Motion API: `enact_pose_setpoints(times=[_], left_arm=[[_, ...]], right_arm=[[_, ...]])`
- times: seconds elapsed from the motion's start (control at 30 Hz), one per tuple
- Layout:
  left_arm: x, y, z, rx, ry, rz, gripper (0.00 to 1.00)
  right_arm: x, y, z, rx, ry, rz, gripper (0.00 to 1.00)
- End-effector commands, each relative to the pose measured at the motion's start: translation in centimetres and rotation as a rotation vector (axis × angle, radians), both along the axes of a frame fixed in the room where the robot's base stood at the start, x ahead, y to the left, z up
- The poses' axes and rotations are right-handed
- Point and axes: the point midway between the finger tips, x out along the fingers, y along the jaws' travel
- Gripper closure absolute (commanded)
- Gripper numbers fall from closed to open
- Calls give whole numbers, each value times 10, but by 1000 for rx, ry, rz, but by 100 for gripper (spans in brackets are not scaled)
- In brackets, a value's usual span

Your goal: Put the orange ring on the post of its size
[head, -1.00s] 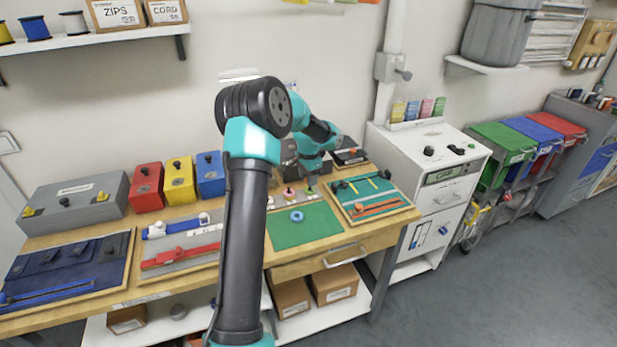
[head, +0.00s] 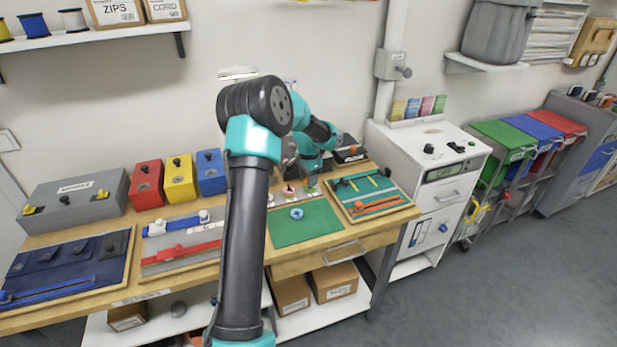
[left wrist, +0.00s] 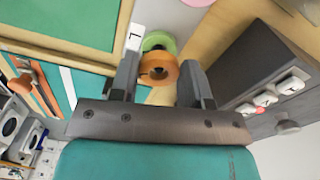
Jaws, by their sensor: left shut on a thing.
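My left gripper (left wrist: 158,85) is shut on the orange ring (left wrist: 158,69), which sits between its fingertips in the left wrist view. A light green ring or disc (left wrist: 160,40) shows just beyond the orange ring, beside a white tag marked L (left wrist: 134,37). I cannot tell whether the orange ring is around a post. In the head view the hand is small and partly hidden behind my arm, and the orange ring (head: 311,181) is a small spot at the grey post board (head: 277,207). A pink piece (head: 289,189) stands on that board to its left. My right gripper is not in view.
A blue ring (head: 297,213) lies on the green mat (head: 310,232) in front of the board. A board with orange and yellow parts (head: 375,195) lies to the right. Red, yellow and blue boxes (head: 180,182) stand to the left. A dark box (left wrist: 255,65) is close beside the gripper.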

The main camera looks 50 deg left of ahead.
Motion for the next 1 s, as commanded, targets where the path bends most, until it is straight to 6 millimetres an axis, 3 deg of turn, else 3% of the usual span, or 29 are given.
enact_pose_setpoints(times=[0.17, 0.2, 0.47, 0.67, 0.87, 1.0], left_arm=[[0, 0, 0, 0, 0, 0, 78], [0, 0, 0, 0, 0, 0, 54], [0, 0, 0, 0, 0, 0, 29], [0, 0, 0, 0, 0, 0, 25], [0, 0, 0, 0, 0, 0, 6], [0, 0, 0, 0, 0, 0, 6]], right_arm=[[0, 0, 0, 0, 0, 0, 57], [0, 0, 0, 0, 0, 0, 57], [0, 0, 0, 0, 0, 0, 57], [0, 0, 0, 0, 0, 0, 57], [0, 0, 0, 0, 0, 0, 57], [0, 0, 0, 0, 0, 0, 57]])
